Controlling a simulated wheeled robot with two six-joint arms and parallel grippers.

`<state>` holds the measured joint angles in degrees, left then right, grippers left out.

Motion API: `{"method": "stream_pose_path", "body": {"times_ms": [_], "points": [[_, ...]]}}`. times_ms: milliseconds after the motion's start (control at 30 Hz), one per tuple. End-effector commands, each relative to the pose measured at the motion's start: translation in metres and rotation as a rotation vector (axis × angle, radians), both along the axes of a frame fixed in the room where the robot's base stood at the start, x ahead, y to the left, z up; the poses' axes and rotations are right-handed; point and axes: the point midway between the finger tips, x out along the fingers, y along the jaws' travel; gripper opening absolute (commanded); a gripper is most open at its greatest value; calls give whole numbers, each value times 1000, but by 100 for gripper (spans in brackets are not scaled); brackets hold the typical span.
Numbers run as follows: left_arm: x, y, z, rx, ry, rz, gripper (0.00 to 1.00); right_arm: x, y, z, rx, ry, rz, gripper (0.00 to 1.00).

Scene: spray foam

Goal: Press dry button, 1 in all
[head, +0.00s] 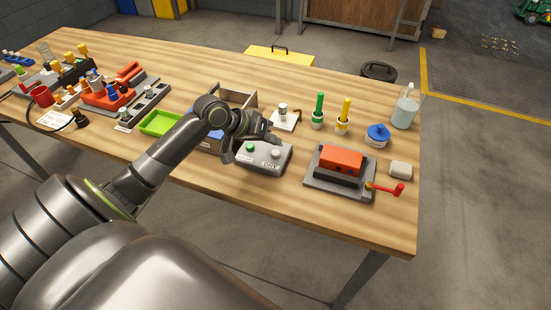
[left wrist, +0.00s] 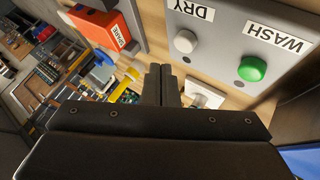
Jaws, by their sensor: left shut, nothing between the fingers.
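The grey control box (head: 262,158) stands at the front of the workbench. Its pale dry button (head: 276,153) is on the right and its green wash button (head: 250,149) on the left. In the left wrist view, the dry button (left wrist: 185,41) sits by the DRY label and the green wash button (left wrist: 252,68) by the WASH label. My left gripper (head: 271,136) is over the back of the box. In the left wrist view its fingers (left wrist: 161,70) are shut and empty, beside the dry button and apart from it. My right gripper is not in view.
A red block in a dark holder with a red crank (head: 398,189) stands right of the box. A green tray (head: 161,123) is to the left. Green and yellow handled tools, a blue-lidded jar (head: 377,136) and a clear bottle (head: 405,110) stand behind to the right.

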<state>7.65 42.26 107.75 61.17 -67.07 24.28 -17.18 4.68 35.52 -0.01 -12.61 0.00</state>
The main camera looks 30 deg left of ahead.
Motion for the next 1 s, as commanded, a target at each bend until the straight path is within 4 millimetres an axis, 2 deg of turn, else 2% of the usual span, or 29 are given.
{"method": "stream_pose_path", "body": {"times_ms": [33, 200, 1000], "points": [[0, 0, -8, -2, 1, 1, 0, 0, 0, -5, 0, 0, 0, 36], [0, 0, -15, 0, 0, 0, 0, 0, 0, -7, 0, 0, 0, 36], [0, 0, -14, 0, 0, 0, 0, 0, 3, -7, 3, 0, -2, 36]]}}
